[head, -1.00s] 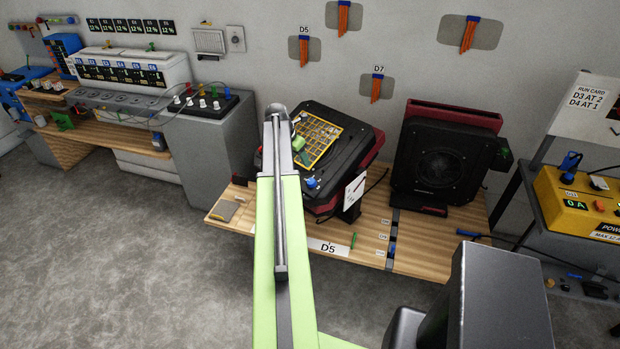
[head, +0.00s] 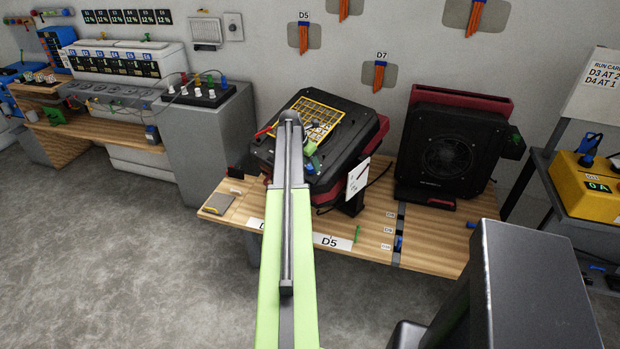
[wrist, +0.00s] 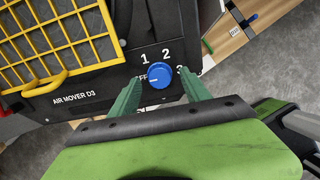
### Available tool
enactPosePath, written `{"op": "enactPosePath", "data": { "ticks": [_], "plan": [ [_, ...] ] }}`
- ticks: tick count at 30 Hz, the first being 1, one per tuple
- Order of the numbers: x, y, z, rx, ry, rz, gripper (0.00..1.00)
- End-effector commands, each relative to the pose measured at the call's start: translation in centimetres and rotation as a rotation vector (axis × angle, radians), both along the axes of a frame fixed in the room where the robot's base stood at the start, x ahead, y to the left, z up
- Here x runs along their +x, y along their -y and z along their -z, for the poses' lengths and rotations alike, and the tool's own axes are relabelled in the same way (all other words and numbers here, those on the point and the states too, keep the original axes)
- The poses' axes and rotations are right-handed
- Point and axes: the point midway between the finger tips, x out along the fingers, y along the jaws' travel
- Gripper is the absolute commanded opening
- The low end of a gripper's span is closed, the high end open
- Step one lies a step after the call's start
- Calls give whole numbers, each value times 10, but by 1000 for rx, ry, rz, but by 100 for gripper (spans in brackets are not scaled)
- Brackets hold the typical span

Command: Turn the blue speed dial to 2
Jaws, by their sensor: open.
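The blue speed dial (wrist: 159,77) sits on the dark panel of the air mover marked D3 (wrist: 95,97) in the wrist view. The numbers 1, 2 and 3 stand around it, with part of OFF at its left. A pale mark on the dial seems to face left, toward OFF. My gripper (wrist: 160,83) is open, with one green finger on each side of the dial; I cannot tell whether they touch it. In the head view my gripper (head: 314,163) is at the near right part of the tilted air mover, and the dial is mostly hidden there.
A yellow grille (wrist: 55,45) lies left of the dial. A second black air mover (head: 450,150) stands to the right on the wooden bench (head: 440,235). A white card (head: 358,178) hangs close to the right of my gripper. Grey floor is clear at left.

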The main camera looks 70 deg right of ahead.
Motion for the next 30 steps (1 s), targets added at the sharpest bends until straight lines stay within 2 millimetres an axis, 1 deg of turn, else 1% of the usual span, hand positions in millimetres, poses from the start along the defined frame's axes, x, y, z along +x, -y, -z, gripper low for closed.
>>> {"op": "enactPosePath", "data": {
  "ticks": [1,3,11,14,24,26,27,30],
  "plan": [
    [-1,4,14,0,0,0,55],
    [-2,6,18,0,0,0,55],
    [-3,7,16,0,1,0,55],
    [-3,7,16,0,0,0,45],
    [-3,7,16,0,0,1,0],
    [-3,7,16,0,0,1,0],
    [-3,3,16,0,0,1,0],
    [-3,5,16,1,2,6,0]
  ]
}}
